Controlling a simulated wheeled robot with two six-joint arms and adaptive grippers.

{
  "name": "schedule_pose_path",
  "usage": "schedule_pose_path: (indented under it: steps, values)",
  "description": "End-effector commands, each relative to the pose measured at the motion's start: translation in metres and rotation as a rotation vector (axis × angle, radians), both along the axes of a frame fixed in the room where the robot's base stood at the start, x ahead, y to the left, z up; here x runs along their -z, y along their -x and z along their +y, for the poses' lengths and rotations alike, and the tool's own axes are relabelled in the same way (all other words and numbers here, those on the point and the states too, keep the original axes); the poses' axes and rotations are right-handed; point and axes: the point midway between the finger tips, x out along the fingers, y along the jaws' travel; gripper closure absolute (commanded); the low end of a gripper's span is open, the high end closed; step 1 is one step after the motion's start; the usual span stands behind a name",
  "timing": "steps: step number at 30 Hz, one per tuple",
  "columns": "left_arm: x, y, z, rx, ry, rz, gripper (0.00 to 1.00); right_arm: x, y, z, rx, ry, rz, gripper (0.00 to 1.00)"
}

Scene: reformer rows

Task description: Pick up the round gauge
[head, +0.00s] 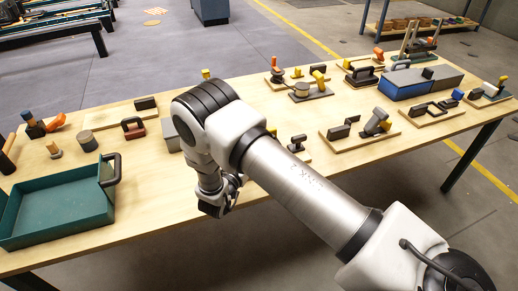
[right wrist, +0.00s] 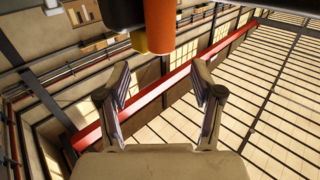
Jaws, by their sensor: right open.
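Two round pieces show in the head view, and I cannot tell for sure which is the round gauge. One is a short grey cylinder (head: 86,140) standing on the left part of the table. The other is a round tan disc (head: 301,89) on a small board at the back middle. My right gripper (head: 218,205) hangs over the table's front middle, right of the green tray and apart from both round pieces. In the right wrist view the right gripper (right wrist: 159,105) has its fingers spread with nothing between them. My left gripper is not in view.
A green tray (head: 60,212) with a dark handle lies at the table's front left. Small boards with blocks and handles, and a blue-grey box (head: 403,84), fill the right side. My right arm hides part of the middle. Bare wood (head: 140,205) shows right of the tray.

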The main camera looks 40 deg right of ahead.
Motion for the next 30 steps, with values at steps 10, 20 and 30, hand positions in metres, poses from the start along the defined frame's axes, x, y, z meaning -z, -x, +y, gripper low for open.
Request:
schedule_pose_path:
  steps: [10,20,30]
  values:
    - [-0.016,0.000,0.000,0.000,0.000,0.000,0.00,0.002,-0.027,-0.042,-0.001,0.000,0.002,0.34]
    - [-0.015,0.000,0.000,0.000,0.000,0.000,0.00,0.003,-0.028,-0.042,-0.003,0.000,0.004,0.87]
    - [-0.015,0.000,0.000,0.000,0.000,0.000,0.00,0.003,-0.027,-0.042,-0.003,0.000,0.004,1.00]
